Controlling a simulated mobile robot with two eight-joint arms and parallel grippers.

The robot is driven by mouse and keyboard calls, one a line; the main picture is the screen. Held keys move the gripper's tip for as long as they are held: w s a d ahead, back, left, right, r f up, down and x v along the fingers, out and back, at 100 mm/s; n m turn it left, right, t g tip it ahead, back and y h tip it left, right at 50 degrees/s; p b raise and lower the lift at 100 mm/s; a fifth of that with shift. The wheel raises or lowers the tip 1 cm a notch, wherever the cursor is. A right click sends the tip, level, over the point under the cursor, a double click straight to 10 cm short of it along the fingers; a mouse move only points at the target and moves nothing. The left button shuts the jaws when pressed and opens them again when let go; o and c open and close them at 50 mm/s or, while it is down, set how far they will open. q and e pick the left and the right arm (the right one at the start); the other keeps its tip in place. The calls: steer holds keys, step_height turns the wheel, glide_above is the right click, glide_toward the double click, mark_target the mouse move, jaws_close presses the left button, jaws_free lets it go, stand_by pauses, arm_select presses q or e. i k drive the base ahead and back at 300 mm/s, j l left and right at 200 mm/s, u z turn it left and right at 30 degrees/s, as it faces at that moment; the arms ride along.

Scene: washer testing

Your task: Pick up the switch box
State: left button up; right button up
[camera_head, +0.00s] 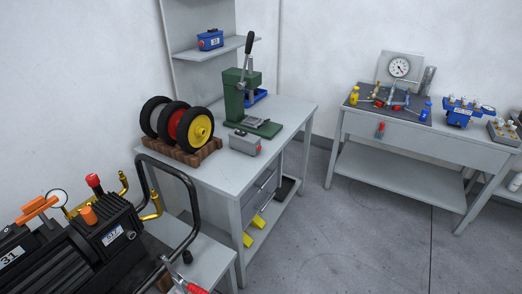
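A small grey box (245,143) with a dark top and a small red part on its front looks like the switch box. It sits at the near edge of the grey workbench (290,112), in front of the green press (236,95). A blue box (210,40) with a white label and a red end stands on the wall shelf. I cannot be sure which box the task means. Neither of my grippers is in view, and nothing touches either box.
Wheels (198,128) on a wooden rack (185,152) stand left of the grey box. A black machine (80,250) with a bent black tube fills the lower left. A second bench (440,140) with a gauge is at right. The floor (340,230) between is clear.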

mark_target(248, 142)
steer(key=u, duration=0.45)
steer(key=i+l+u, duration=0.15)
steer(key=u, duration=0.2)
steer(key=i+l+u, duration=0.15)
steer(key=l+u, duration=0.2)
steer(key=i+l+u, duration=0.1)
steer(key=l+u, duration=0.25)
steer(key=i+l+u, duration=0.2)
steer(key=l, duration=0.3)
steer(key=l+u, duration=0.2)
steer(key=l, duration=0.3)
steer(key=l+u, duration=0.1)
steer(key=l, duration=0.95)
steer(key=i, duration=0.05)
